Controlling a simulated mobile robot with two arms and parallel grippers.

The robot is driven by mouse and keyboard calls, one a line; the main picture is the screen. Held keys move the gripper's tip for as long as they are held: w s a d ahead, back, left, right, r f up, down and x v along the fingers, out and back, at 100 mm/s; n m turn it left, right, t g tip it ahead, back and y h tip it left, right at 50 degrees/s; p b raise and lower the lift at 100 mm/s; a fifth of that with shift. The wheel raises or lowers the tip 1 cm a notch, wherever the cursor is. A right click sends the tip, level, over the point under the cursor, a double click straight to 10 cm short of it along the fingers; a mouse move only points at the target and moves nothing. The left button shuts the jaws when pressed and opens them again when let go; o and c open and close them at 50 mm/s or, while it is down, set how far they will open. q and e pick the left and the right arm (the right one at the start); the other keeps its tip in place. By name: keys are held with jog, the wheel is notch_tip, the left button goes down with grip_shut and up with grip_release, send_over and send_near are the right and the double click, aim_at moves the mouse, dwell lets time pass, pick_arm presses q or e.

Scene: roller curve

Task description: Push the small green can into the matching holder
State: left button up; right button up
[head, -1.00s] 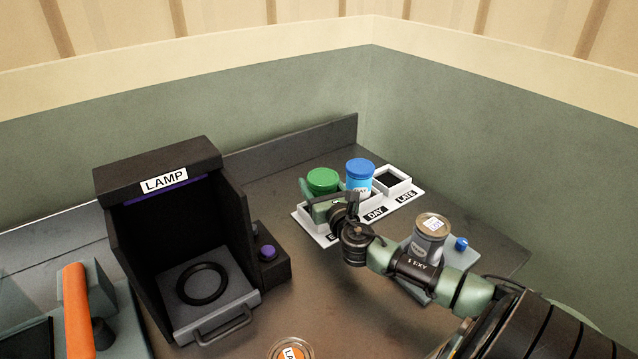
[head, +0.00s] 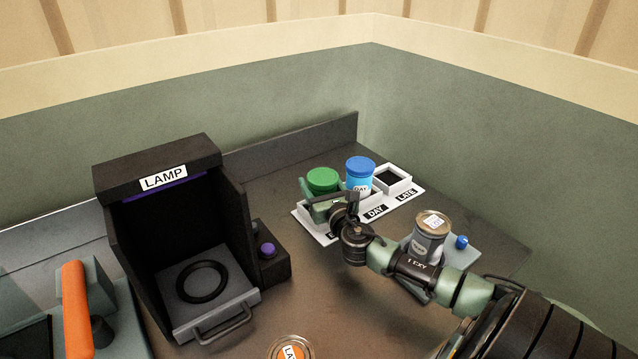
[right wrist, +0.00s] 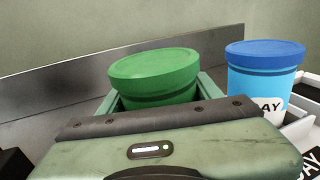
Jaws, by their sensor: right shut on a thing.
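The green can (head: 323,178) stands upright at the left end of a white holder rack (head: 299,214). My right gripper (head: 324,191) is shut on it, with a finger on either side. In the right wrist view the green lid and upper body of the can (right wrist: 155,75) show between the fingers. The can's lower part is hidden behind my gripper, so I cannot tell how deep it sits in the left compartment. That compartment's label is mostly covered. My left gripper is not in view.
A blue can (head: 360,173) stands in the middle DAY compartment, close to my right gripper. The LATE compartment (head: 408,182) is empty. A grey can (head: 430,233) stands near my right forearm. A black LAMP booth (head: 110,205) is at left, an orange-labelled can (head: 290,349) in front.

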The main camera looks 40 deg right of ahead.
jog(key=shift+f, duration=0.45)
dwell(0.6)
jog(key=o, duration=1.6)
jog(key=shift+c, duration=0.2)
jog(key=b+v, duration=0.1)
jog(key=v, duration=0.5)
jog(key=shift+s+a+f, duration=0.1)
jog(key=shift+s, duration=0.05)
jog(key=shift+s+a, duration=0.25)
jog(key=shift+s, duration=0.45)
